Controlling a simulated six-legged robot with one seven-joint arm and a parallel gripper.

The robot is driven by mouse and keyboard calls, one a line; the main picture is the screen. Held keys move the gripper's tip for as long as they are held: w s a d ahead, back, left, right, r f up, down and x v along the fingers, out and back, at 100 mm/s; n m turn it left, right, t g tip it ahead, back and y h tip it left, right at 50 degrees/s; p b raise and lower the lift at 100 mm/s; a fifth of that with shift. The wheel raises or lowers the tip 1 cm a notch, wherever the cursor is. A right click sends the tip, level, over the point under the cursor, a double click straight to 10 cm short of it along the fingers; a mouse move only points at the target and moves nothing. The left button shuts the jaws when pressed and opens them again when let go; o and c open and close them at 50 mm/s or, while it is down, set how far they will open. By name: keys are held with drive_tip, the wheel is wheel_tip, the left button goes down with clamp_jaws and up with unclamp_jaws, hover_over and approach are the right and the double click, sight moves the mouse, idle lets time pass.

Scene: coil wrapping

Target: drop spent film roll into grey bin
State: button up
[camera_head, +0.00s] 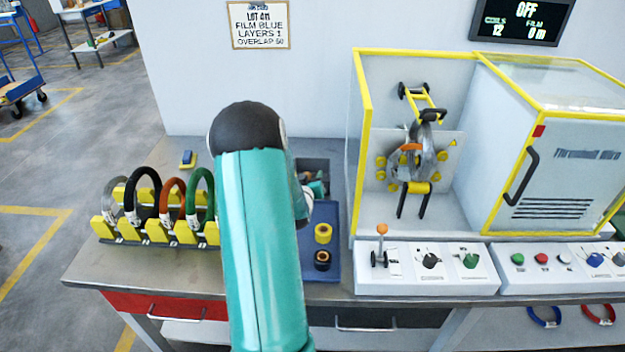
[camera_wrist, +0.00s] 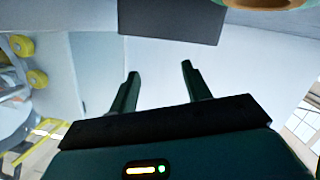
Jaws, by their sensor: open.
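A grey bin (camera_head: 313,163) stands at the back of the bench, partly hidden behind my arm; its contents are unclear. Two short rolls sit on a blue mat (camera_head: 332,213) in front of it: a yellow one (camera_head: 323,233) and a dark one with a brownish core (camera_head: 322,260). I cannot tell whether either is the spent film roll. A yellow spool (camera_head: 418,187) is on the wrapping machine's ring. In the wrist view my gripper (camera_wrist: 160,70) is open, with nothing between its fingers. In the head view my arm mostly hides it, near the bin.
A yellow rack (camera_head: 155,233) of coils stands left of my arm. The yellow-framed machine (camera_head: 358,150) stands on the right, its front open at the ring. Control panels (camera_head: 425,285) line the front edge. A small blue-and-yellow item (camera_head: 188,159) lies at the back left.

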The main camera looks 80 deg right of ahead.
drive_tip(key=v, duration=0.5)
idle(0.4)
